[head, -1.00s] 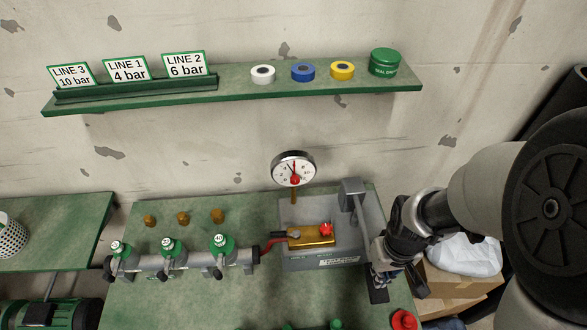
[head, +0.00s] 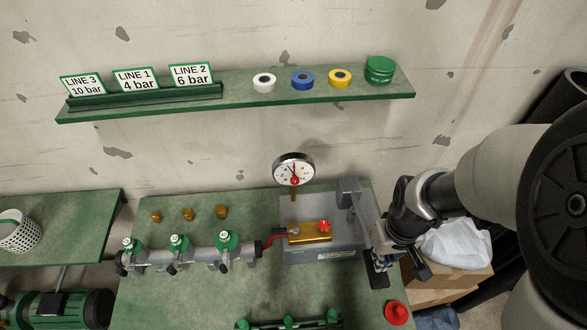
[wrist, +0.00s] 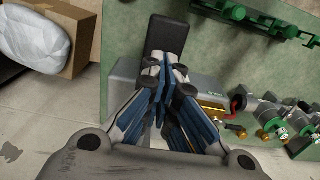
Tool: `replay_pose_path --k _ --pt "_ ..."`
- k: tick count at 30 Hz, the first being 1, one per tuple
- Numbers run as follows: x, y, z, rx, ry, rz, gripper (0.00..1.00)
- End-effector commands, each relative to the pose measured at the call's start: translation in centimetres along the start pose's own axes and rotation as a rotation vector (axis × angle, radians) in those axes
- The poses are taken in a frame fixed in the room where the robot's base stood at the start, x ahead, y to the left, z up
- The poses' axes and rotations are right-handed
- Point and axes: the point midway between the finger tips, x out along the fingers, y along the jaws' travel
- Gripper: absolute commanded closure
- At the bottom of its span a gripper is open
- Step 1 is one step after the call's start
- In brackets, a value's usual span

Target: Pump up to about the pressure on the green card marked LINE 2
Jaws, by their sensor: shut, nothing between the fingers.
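The green-edged card marked LINE 2, 6 bar (head: 191,75) stands at the right end of the card rack on the shelf. The round gauge (head: 293,169) stands behind the pump; its needle points up and slightly left, but the numbers are too small to read surely. The test pump (head: 352,240) is a grey box with a brass block (head: 310,232) and a red knob (head: 324,226). Its grey lever (head: 362,212) slopes down to the right toward a black pad (head: 379,281). My gripper (head: 412,268) is shut and empty beside the pad; its fingers (wrist: 165,62) overlap the pad in the wrist view.
A pipe manifold with green valves (head: 178,243) joins the pump by a red hose. A red button (head: 397,312) sits at the bench's right edge. Tape rolls and a green tin (head: 380,70) are on the shelf. A cardboard box (head: 455,275) with a white bag stands right of the bench.

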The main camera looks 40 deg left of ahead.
Motion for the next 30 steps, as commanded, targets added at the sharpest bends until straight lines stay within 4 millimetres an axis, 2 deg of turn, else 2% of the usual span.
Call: replay_pose_path --k 5,28,30 --pt "1.0 0.0 0.0 0.000 0.000 0.000 1.00" --pt "8.8 0.0 0.0 0.000 0.001 0.000 1.00" --pt "8.5 0.0 0.0 0.000 0.001 0.000 1.00"
